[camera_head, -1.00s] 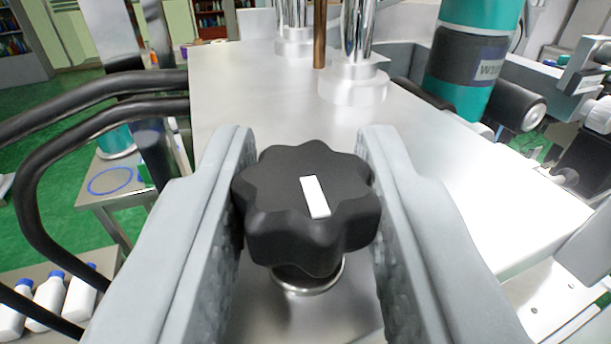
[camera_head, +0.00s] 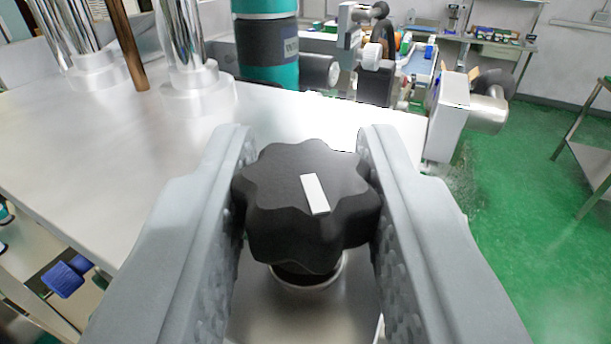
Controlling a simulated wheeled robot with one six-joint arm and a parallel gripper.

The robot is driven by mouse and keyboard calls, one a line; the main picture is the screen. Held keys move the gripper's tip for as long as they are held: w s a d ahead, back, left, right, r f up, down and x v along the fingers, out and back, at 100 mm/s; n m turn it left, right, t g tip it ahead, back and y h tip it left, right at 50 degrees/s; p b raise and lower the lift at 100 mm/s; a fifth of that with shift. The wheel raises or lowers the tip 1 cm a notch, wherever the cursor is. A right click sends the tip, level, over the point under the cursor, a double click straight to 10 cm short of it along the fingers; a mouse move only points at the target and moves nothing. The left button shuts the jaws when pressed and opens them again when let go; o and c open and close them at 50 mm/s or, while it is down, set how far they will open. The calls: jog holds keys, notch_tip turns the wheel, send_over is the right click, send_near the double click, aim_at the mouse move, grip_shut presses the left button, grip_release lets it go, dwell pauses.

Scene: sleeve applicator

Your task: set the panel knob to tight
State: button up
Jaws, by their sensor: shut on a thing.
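The panel knob (camera_head: 306,205) is a black lobed knob with a white pointer bar on its top face. It sits on a short metal collar on a bare metal panel (camera_head: 300,315). My gripper (camera_head: 306,150) is shut on the knob, with one grey finger along its left side and the other along its right. The white bar points slightly right of straight toward me at its near end. No printed setting labels show around the knob, so I cannot tell which setting it is at.
Behind the knob is a steel tabletop (camera_head: 90,130) with chrome posts (camera_head: 180,45) and a copper-coloured rod (camera_head: 127,45). A teal and dark cylinder (camera_head: 267,50) stands beyond it. Green floor (camera_head: 520,180) lies open at the right.

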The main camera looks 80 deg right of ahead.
jog(key=m+g, duration=0.3)
jog(key=g, duration=0.2)
jog(key=m+g+y, duration=0.1)
jog(key=m+g, duration=0.2)
jog(key=g, duration=0.1)
jog(key=shift+g, duration=0.4)
jog(key=shift+m+g, duration=0.3)
jog(key=shift+m, duration=0.1)
jog(key=o, duration=0.9)
jog(key=shift+o, duration=0.2)
